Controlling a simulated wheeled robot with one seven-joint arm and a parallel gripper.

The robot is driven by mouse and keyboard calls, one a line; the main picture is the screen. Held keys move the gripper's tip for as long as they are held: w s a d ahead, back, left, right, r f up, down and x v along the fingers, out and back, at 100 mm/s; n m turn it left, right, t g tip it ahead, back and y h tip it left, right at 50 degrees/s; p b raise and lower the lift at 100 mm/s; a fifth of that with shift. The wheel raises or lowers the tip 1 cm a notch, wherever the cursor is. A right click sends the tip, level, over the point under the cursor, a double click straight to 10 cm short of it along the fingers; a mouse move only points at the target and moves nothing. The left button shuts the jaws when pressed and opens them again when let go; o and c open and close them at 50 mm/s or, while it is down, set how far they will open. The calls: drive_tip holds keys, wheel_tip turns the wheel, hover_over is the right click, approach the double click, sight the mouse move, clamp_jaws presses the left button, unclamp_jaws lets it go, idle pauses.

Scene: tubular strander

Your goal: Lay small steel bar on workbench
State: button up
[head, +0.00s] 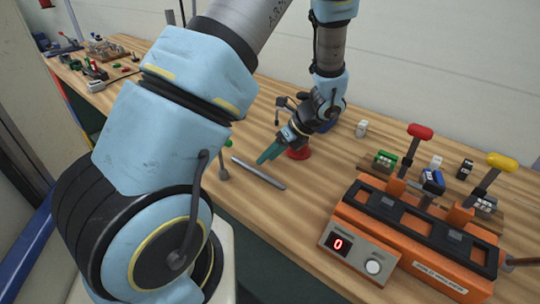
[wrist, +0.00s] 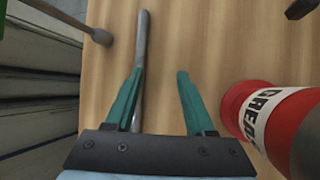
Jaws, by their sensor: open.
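The small steel bar (head: 258,172) is a thin grey rod lying on the wooden workbench (head: 300,217) near its front edge. In the wrist view the bar (wrist: 142,45) runs lengthwise, with its lower part beside and partly behind the left finger. My gripper (head: 268,156) reaches down over the bench just behind the bar in the head view. In the wrist view my gripper (wrist: 160,76) has its two green fingers wide apart, with only bare wood between their tips. I cannot tell whether the left finger touches the bar.
A red container (wrist: 275,110) stands close to the right finger; it also shows behind the gripper (head: 298,152). A hammer-like tool (head: 223,165) lies left of the bar. An orange device with levers (head: 400,240) fills the right. Bare wood lies between the bar and device.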

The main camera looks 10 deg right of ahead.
drive_tip(key=b+v, duration=0.2)
drive_tip(key=v, duration=0.8)
drive_tip(key=shift+d+r, duration=0.2)
drive_tip(key=shift+r, duration=0.1)
